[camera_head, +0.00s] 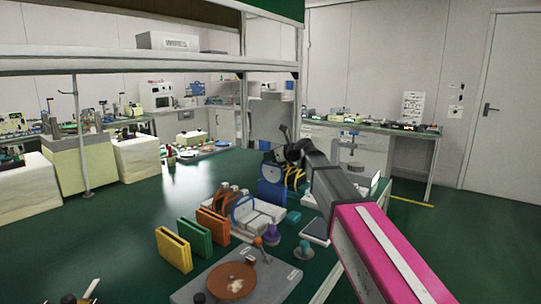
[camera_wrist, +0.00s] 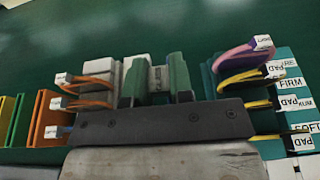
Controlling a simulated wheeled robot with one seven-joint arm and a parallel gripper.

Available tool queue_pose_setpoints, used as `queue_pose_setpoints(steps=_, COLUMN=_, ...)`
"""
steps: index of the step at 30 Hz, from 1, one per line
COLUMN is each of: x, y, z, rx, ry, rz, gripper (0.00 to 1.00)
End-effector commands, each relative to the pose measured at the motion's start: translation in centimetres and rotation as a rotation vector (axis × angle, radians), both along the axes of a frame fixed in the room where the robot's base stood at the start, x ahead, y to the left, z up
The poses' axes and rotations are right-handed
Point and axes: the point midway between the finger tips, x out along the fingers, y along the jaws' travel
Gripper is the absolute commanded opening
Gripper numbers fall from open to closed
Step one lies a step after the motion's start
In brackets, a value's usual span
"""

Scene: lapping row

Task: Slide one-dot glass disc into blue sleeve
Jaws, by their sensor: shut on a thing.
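My gripper (camera_head: 284,150) is at the far end of my arm, over the middle of the green table. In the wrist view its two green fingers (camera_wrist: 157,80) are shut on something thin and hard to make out.
Yellow (camera_head: 174,249), green (camera_head: 194,238) and orange (camera_head: 213,225) sleeves stand in a row to the left. A grey plate with a brown round lap (camera_head: 232,281) lies in front. The table's left middle is clear.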

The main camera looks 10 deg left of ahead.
Motion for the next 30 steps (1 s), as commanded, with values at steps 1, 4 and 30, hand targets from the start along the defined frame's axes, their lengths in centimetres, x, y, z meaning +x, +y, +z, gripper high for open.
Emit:
queue_pose_setpoints(steps=1, x=0.0, y=0.0, z=-0.1, rx=0.0, ry=0.0, rz=0.0, gripper=0.0)
queue_pose_setpoints(steps=4, x=0.0, y=0.0, z=-0.3, rx=0.0, ry=0.0, rz=0.0, gripper=0.0)
queue_pose_setpoints(steps=30, x=0.0, y=0.0, z=-2.2, rx=0.001, ry=0.0, rz=0.0, gripper=0.0)
